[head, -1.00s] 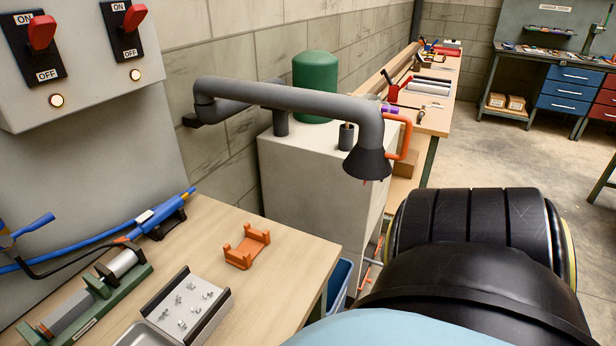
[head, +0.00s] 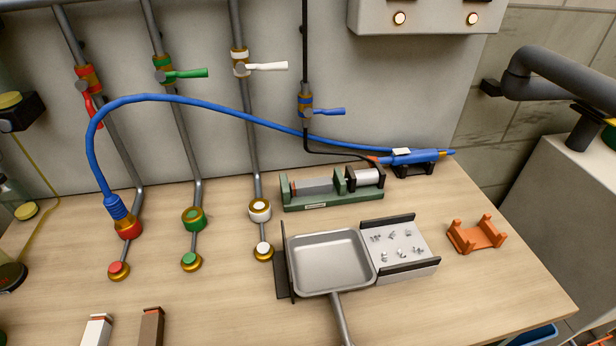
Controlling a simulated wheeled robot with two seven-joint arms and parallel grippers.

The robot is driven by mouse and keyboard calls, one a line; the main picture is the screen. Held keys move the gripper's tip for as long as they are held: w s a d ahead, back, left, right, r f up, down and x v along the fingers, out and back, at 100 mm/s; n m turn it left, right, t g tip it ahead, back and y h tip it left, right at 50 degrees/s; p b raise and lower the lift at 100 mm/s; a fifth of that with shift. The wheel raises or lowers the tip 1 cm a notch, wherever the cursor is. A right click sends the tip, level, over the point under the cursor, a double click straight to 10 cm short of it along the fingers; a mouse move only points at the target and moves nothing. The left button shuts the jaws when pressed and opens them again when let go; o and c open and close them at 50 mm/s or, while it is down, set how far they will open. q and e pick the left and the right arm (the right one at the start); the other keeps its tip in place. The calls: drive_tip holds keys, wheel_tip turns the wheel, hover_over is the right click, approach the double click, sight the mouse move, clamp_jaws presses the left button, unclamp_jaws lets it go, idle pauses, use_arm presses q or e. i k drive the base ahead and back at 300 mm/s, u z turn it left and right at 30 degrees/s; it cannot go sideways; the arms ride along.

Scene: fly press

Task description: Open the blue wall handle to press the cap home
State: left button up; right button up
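The blue wall handle (head: 328,111) sits on a brass valve with a blue band, on a thin black pipe against the wall. It points right, across the pipe. Below it on the bench is a small green-based press (head: 335,201) with a grey block, black uprights and a silver cylinder (head: 369,177). A thin black line runs from the valve down towards the press. I cannot make out a separate cap there. Neither of my grippers is in view.
Red (head: 95,112), green (head: 188,74) and white (head: 268,66) handles sit on pipes to the left. A blue hose (head: 205,103) arches across to a blue tool (head: 414,157). A grey pan (head: 329,260), a tray with small parts (head: 399,246) and an orange cradle (head: 476,235) occupy the bench.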

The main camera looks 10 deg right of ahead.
sight(308, 113)
drive_tip(key=k, duration=1.35)
drive_tip(key=u, duration=0.25)
drive_tip(key=i, duration=0.6)
drive_tip(key=u, duration=0.2)
